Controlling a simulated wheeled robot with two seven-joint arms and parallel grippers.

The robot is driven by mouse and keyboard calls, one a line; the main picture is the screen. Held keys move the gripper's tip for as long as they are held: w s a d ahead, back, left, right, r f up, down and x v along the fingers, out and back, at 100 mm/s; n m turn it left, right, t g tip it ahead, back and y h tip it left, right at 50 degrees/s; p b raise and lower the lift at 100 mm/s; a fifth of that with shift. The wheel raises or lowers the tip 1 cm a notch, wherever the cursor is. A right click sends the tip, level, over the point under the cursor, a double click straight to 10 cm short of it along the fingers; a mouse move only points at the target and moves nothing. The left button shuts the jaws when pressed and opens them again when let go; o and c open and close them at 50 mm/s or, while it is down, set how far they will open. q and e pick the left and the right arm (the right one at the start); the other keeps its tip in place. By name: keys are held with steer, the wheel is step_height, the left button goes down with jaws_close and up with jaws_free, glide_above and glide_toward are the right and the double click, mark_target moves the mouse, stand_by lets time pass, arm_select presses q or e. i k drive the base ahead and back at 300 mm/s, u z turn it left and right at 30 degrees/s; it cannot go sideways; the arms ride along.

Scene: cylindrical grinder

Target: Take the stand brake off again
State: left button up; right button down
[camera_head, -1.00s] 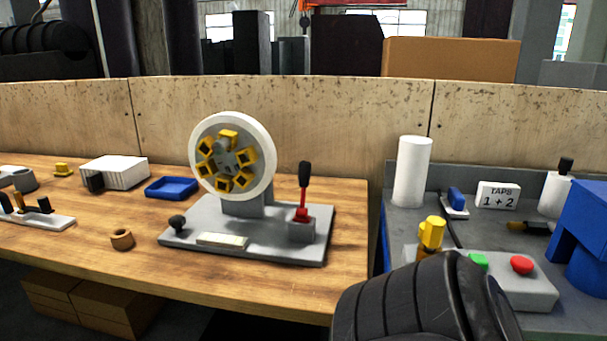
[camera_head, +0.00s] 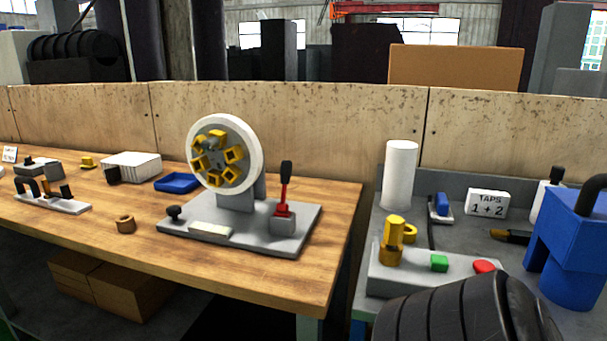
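The stand (camera_head: 262,232) is a grey base plate on the wooden table, carrying an upright white wheel (camera_head: 252,150) with yellow blocks around its hub. The brake lever (camera_head: 284,190) stands at the base's right end, with a red shaft and black grip, close to upright in a small grey block. A black knob (camera_head: 174,213) sits at the base's left corner. A dark ribbed part of my own arm shows at the bottom right. Neither gripper is in view.
A blue tray (camera_head: 177,183), a brown ring (camera_head: 126,224) and a white ribbed box (camera_head: 132,166) lie left of the stand. On the grey bench at right are a white cylinder (camera_head: 400,174), a control box with green button (camera_head: 439,263) and red button (camera_head: 484,267), and a blue machine (camera_head: 573,240).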

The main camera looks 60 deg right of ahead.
mark_target(286, 166)
steer(key=z, duration=1.35)
